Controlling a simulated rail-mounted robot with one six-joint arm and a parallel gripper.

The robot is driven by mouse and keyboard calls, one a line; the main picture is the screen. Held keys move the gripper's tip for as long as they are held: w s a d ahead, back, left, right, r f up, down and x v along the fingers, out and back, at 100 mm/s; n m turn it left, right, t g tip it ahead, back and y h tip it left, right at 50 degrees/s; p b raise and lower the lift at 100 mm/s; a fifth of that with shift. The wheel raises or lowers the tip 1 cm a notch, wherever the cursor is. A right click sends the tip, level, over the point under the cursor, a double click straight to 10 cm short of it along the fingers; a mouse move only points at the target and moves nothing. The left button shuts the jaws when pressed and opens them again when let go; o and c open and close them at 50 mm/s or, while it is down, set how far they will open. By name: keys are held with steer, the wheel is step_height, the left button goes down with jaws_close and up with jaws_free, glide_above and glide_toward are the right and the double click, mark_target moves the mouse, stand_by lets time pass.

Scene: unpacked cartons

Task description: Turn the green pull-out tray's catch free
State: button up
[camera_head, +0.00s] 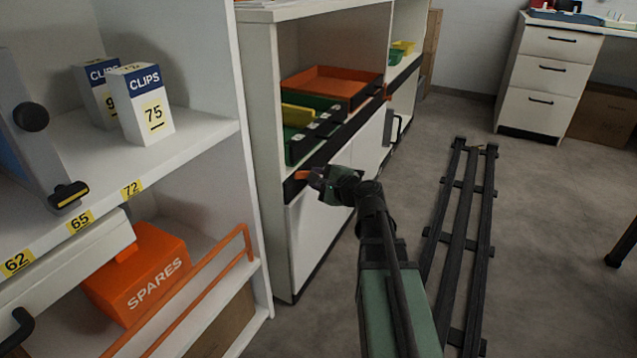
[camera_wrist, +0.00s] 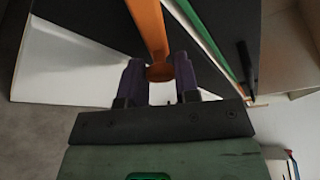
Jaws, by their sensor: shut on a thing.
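The green pull-out tray (camera_head: 297,152) sits in the middle cabinet, with a yellow item inside it and small dark fittings along its rim. In the head view, a small orange catch (camera_head: 301,175) shows at the cabinet's dark front strip, just below the tray. My gripper (camera_head: 315,178) is at this catch, its fingers partly hidden by the wrist. In the wrist view my gripper (camera_wrist: 160,78) has its two purple fingers on either side of the orange catch (camera_wrist: 150,28) and is shut on its rounded end. A green edge (camera_wrist: 203,36) runs beside it.
An orange tray (camera_head: 333,82) lies behind the green one. At left, a white shelf (camera_head: 190,128) holds two clips boxes (camera_head: 145,105) above an orange spares box (camera_head: 140,272). Dark floor rails (camera_head: 465,215) lie to the right. A white drawer unit (camera_head: 545,80) stands far back.

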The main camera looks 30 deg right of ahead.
steer(key=shift+f+n+t+b, duration=0.1)
steer(key=shift+n+t+b, duration=0.55)
steer(key=shift+n, duration=0.5)
steer(key=shift+f+n+t+b, duration=0.1)
steer(key=shift+n+t+b, duration=0.35)
steer(key=shift+n+b, duration=0.55)
steer(key=shift+n, duration=0.25)
steer(key=o, duration=0.9)
